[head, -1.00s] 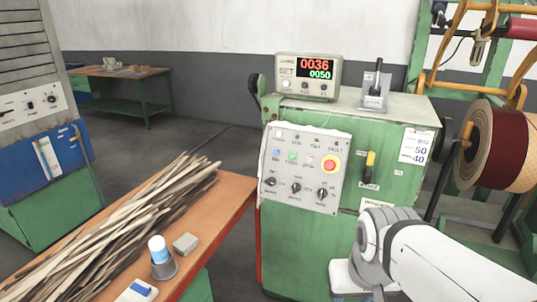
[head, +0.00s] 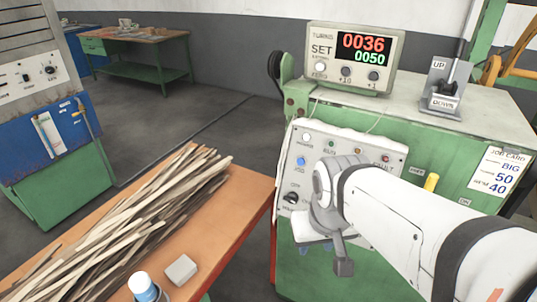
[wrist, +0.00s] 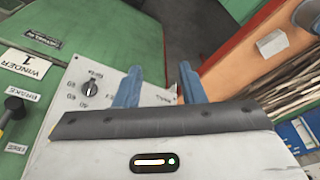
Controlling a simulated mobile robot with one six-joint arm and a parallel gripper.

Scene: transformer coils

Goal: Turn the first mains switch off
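The green winder's grey-white control panel (head: 310,153) stands ahead in the head view. My arm covers its lower right part, where a rotary switch sat a second ago. In the wrist view, a dark rotary switch (wrist: 90,88) shows on the panel, left of my gripper (wrist: 157,78). It looks like the mains switch, but its lettering is too small to read surely. My gripper's two blue fingers are apart, with nothing between them, and not touching the switch. Another dark knob (head: 291,198) shows at the panel's lower left in the head view.
A counter box (head: 352,58) reading 0036 and 0050 stands on the winder. A yellow-handled brake lever (wrist: 12,106) is at the wrist view's left. An orange bench (head: 225,215) with wooden strips and a small grey block (head: 180,270) stands to the left.

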